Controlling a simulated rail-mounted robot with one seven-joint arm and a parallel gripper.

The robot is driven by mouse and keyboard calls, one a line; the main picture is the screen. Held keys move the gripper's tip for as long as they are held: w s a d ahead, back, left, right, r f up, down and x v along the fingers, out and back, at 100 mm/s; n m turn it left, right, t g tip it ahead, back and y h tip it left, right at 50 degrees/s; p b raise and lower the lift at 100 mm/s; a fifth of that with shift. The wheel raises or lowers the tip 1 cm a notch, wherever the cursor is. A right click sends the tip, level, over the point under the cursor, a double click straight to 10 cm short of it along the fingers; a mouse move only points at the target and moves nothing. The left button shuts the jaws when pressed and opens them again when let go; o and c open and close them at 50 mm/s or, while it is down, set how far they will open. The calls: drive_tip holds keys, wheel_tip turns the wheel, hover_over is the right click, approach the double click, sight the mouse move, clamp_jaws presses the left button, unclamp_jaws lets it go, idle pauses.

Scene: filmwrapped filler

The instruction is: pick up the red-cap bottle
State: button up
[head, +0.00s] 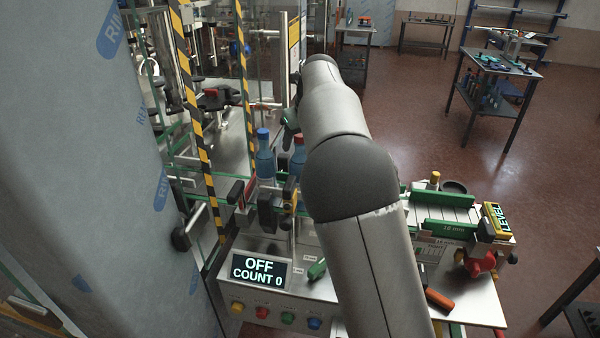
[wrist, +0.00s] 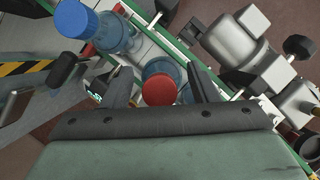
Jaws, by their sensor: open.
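The red-cap bottle (wrist: 160,88) stands upright on the conveyor in the wrist view, its red cap towards the camera and its clear blue body below. In the head view the red-cap bottle (head: 298,158) is partly hidden by my arm. My gripper (wrist: 158,72) is open, with one dark finger on each side of the bottle; I cannot tell whether either finger touches it. A blue-cap bottle (wrist: 78,20) stands at the upper left of the wrist view; in the head view this blue-cap bottle (head: 264,158) stands just left of the red-cap one.
Green guide rails (wrist: 150,28) border the conveyor. A grey motor-like unit (wrist: 232,40) stands to the right in the wrist view. A striped post (head: 192,110) and a film-covered panel (head: 90,170) stand left. A display box (head: 258,270) is in front.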

drive_tip(key=shift+a+f, duration=0.1)
drive_tip(key=shift+f, duration=0.2)
clamp_jaws()
drive_tip(key=shift+r, duration=0.1)
